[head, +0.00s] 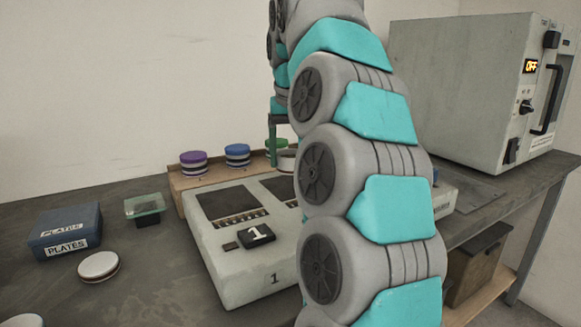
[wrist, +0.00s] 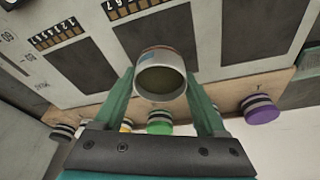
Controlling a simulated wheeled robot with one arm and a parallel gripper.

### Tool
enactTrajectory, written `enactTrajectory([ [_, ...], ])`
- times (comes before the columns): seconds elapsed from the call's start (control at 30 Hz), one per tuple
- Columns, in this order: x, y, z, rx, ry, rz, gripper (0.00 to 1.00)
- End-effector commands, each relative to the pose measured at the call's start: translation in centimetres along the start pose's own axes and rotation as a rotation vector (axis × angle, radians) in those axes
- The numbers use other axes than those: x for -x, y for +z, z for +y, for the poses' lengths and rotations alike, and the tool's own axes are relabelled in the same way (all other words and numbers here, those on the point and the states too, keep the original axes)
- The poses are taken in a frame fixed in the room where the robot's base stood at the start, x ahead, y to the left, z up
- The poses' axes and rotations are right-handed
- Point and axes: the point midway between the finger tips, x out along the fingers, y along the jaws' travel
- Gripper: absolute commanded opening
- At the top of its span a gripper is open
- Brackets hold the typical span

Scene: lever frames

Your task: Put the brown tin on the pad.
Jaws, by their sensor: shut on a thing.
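My gripper (wrist: 160,82) is shut on a round tin (wrist: 160,60) with a pale rim and a reddish-brown band, its open-looking end facing the wrist camera. The held tin also shows in the head view (head: 286,160), partly hidden by my arm, above the back of the white unit. Dark square pads (head: 232,203) lie on top of that unit; one also shows in the wrist view (wrist: 158,38) beyond the tin. I cannot tell which one the task's pad is.
Purple (head: 194,161) and blue (head: 237,154) tins stand on a wooden ledge behind the unit (head: 240,265). A blue plates box (head: 65,232), a glass-topped stand (head: 147,207) and a white-topped round tin (head: 99,266) are at left. An oven (head: 470,90) stands at right.

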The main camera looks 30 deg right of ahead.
Motion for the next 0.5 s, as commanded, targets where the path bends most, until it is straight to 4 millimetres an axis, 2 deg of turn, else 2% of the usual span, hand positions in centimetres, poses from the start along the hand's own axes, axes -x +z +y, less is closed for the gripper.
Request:
enactTrajectory([
  [0.13,-0.5,-0.1,0.0,0.000,0.000,0.000,0.04],
  [0.27,-2.1,0.4,0.0,0.001,0.000,-0.001,0.04],
  [0.5,-3.3,0.7,0.0,0.000,0.000,0.001,0.04],
])
